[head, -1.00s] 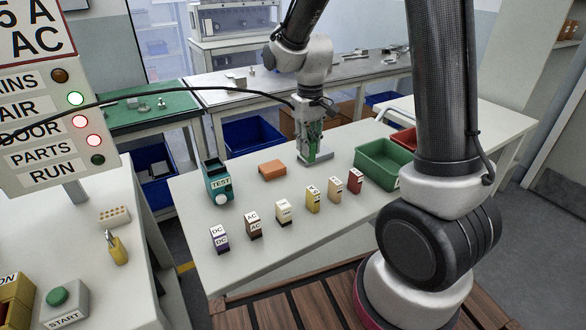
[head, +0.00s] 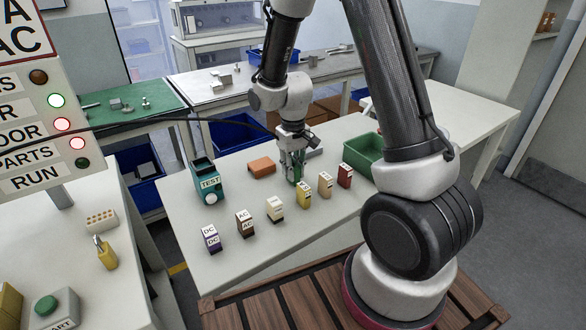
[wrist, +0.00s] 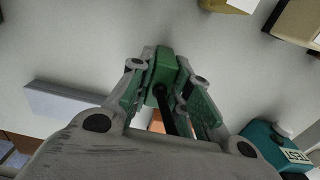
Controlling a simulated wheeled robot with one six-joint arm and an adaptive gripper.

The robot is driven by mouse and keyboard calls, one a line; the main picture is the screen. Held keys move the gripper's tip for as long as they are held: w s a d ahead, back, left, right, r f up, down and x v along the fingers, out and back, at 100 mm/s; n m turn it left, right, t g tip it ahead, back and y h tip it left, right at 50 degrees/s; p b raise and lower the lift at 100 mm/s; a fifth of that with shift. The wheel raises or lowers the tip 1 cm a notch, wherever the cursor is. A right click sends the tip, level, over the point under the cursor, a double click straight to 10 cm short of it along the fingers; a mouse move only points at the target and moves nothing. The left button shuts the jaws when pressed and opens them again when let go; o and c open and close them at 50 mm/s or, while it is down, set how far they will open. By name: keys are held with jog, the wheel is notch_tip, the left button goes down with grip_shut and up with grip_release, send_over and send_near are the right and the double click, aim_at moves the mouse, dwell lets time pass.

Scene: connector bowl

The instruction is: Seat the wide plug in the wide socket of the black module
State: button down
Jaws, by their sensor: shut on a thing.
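My gripper (head: 294,172) is over the white table, behind the yellow block in the row. In the wrist view its fingers (wrist: 160,88) are closed around a green plug (wrist: 160,62) with a dark round spot and a black stem or cable. The plug also shows as a green piece at the fingertips in the head view (head: 296,168). Its lower end is hidden, and I cannot tell if it touches the table. I cannot make out a black module or its wide socket in either view.
A row of small labelled blocks, including a yellow one (head: 303,197) and a red one (head: 345,176), stands in front. An orange block (head: 261,167), teal TEST box (head: 204,184), grey slab (head: 316,152) and green bin (head: 362,151) are nearby.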

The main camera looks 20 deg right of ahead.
jog(key=shift+f, duration=0.1)
jog(key=c, duration=1.7)
grip_release()
jog(key=o, duration=0.4)
